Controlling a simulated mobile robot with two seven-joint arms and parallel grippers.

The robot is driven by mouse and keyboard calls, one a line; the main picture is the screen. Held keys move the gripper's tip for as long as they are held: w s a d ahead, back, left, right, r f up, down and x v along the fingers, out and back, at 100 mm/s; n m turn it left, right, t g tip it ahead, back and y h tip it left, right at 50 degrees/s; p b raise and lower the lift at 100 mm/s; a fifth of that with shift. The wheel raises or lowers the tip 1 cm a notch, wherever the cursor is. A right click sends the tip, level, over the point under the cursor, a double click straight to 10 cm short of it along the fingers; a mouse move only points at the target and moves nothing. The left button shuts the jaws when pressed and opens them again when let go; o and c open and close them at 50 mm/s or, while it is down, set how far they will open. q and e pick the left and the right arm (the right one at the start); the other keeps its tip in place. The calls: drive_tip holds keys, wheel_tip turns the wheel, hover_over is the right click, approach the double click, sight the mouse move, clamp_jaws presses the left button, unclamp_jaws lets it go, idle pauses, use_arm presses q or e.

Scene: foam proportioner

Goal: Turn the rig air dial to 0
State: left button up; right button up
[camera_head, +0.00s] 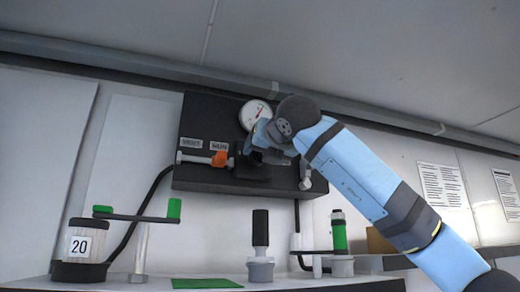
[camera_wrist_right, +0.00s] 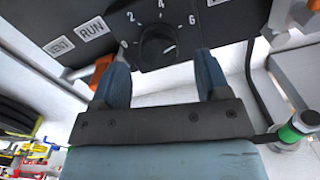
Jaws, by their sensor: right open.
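The rig air dial (camera_wrist_right: 158,46) is a round black knob on the black panel, seen in the right wrist view with the numbers 2, 4 and 6 around it and a partly hidden mark at its left. I cannot tell for sure which number its pointer faces. My right gripper (camera_wrist_right: 162,66) is open, with its two blue fingers on either side of the dial's lower part. I cannot tell whether they touch it. In the head view my right gripper (camera_head: 262,150) is in front of the panel and hides the dial. My left gripper is not in view.
The black panel (camera_head: 208,118) carries a white gauge (camera_head: 254,113), VENT and RUN labels and an orange-tipped lever (camera_head: 219,159) close left of my gripper. Below stand a green-handled valve (camera_head: 140,216), a black-topped fitting (camera_head: 260,230) and a green-banded fitting (camera_head: 339,236).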

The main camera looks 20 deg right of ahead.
sight(258, 157)
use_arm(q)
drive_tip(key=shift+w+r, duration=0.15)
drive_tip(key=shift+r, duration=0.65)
use_arm(e)
drive_tip(key=shift+w, duration=1.4)
drive_tip(key=shift+c, duration=0.4)
drive_tip(key=c, duration=0.8)
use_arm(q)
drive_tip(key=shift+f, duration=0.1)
use_arm(e)
drive_tip(key=shift+c, duration=0.2)
